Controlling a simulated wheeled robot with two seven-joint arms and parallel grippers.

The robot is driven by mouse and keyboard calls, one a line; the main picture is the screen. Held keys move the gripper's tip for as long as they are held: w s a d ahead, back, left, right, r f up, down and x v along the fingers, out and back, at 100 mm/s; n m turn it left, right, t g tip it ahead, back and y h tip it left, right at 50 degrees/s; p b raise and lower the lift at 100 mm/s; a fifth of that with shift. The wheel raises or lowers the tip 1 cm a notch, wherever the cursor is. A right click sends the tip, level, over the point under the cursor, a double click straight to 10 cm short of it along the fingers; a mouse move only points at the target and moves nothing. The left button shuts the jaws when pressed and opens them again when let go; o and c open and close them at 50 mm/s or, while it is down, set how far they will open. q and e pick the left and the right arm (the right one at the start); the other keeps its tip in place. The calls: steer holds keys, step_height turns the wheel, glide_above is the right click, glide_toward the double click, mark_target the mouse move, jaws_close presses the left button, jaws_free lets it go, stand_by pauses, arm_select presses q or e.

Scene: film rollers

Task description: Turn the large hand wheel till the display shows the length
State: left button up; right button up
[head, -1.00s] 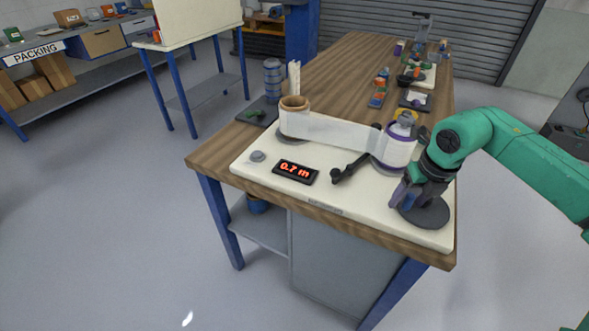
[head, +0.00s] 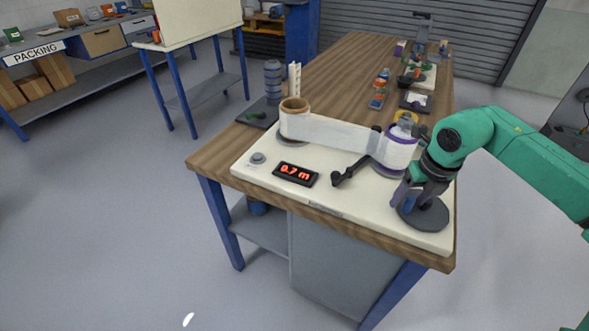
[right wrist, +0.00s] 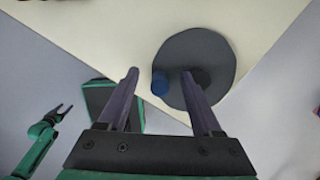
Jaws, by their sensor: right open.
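The large hand wheel, a dark grey disc (head: 432,217), lies flat at the right front corner of the cream board (head: 325,192). Its blue knob (right wrist: 160,83) stands near the rim. My right gripper (right wrist: 160,75) is open over the wheel, with the knob between its spread fingers; I cannot tell whether they touch it. In the head view the right gripper (head: 408,196) partly hides the wheel. The black display (head: 296,173) reads 0.7 m in red. My left gripper (right wrist: 62,113) shows small and open at the left of the right wrist view.
A white film band (head: 335,132) runs from a brown-cored roll to a purple-ringed roller (head: 400,152). A black crank lever (head: 355,168) lies beside the display. A grey button (head: 257,158) is at the left. More items stand farther back on the wooden table (head: 345,70).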

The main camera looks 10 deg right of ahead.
steer(key=shift+o, duration=0.9)
steer(key=r+p, duration=0.1)
steer(key=r, duration=0.2)
steer(key=r+p, duration=0.1)
steer(key=shift+s+d+r+p, duration=0.15)
steer(key=shift+d+r+p, duration=0.1)
steer(key=shift+d+p, duration=0.05)
steer(key=shift+a+r+p, duration=0.1)
steer(key=shift+r+p, duration=0.7)
steer(key=shift+r, duration=0.1)
steer(key=shift+f, duration=0.1)
steer(key=shift+a, duration=0.1)
